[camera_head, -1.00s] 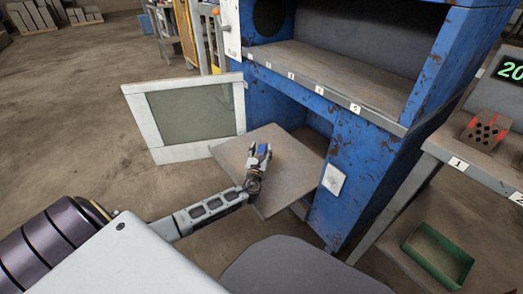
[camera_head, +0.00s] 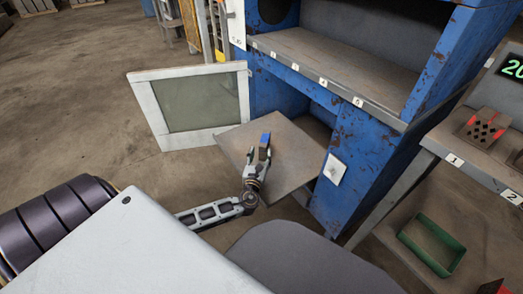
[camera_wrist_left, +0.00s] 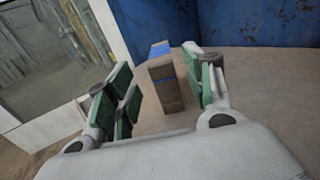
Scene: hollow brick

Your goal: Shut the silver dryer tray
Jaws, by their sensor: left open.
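The silver-grey dryer tray (camera_head: 287,172) is a flat plate that sticks out of the lower opening of the blue cabinet (camera_head: 357,170). A small brown brick with blue marks (camera_head: 265,146) stands on the tray; it also shows in the left wrist view (camera_wrist_left: 166,86). My left gripper (camera_head: 257,157) is over the tray, open, with its green-padded fingers (camera_wrist_left: 163,78) on either side of the brick. Gaps show between the brick and the fingers in the wrist view. My right gripper is not in view.
A white-framed glass door (camera_head: 137,101) stands open left of the tray. A grey bench (camera_head: 443,146) with a red-marked holed brick (camera_head: 485,128) is at the right. A green bin (camera_head: 432,246) sits below it. Open floor lies at the left.

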